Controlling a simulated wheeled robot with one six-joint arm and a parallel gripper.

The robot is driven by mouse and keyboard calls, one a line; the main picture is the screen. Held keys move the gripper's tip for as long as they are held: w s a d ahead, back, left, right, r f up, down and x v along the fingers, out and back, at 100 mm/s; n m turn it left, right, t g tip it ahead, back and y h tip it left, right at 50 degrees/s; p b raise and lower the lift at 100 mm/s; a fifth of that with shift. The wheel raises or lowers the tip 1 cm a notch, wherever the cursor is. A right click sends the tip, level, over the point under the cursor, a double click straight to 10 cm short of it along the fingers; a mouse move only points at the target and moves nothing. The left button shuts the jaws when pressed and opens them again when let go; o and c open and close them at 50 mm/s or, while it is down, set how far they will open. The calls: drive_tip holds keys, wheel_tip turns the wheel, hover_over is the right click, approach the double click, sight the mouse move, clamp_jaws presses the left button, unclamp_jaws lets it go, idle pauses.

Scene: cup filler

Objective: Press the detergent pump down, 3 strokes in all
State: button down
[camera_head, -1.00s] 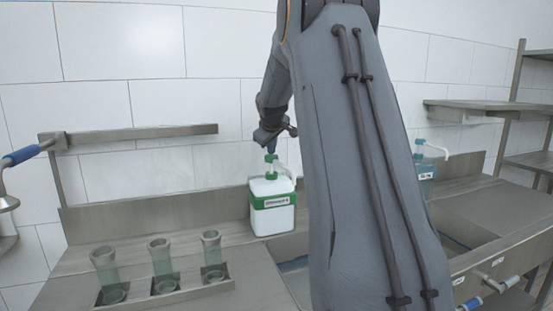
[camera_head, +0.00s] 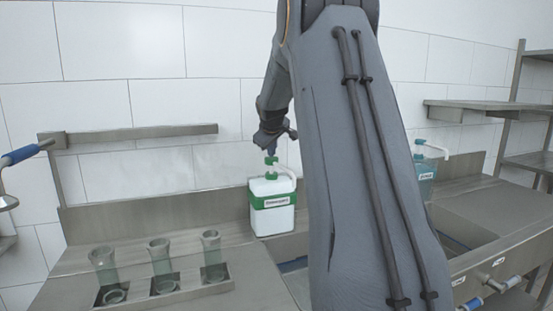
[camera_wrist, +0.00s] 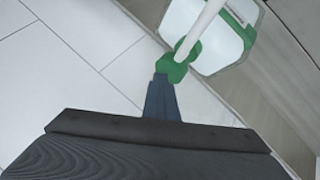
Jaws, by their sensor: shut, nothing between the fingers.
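The detergent bottle (camera_head: 272,208) is white with a green band, a label and a green pump head (camera_head: 271,161) with a white spout. It stands upright on the steel counter, left of my arm. My gripper (camera_head: 271,153) is shut and empty, pointing down with its tips at the top of the pump head. In the wrist view the shut fingers (camera_wrist: 161,80) meet the green pump head (camera_wrist: 172,68), and the white bottle (camera_wrist: 212,42) lies beyond. Whether the tips press firmly cannot be told.
Several glass flasks (camera_head: 160,256) stand in a steel holder at front left. A second, blue-green pump bottle (camera_head: 424,178) stands to the right behind a sink (camera_head: 452,243). A steel rail (camera_head: 140,134) runs along the tiled wall.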

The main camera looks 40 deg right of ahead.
drive_tip(key=shift+f, duration=0.4)
drive_tip(key=shift+r, duration=0.2)
drive_tip(key=shift+r+p, duration=0.45)
drive_tip(key=shift+r, duration=0.1)
wheel_tip(320, 180, up, 6)
drive_tip(key=p, duration=0.4)
idle(0.3)
idle(2.4)
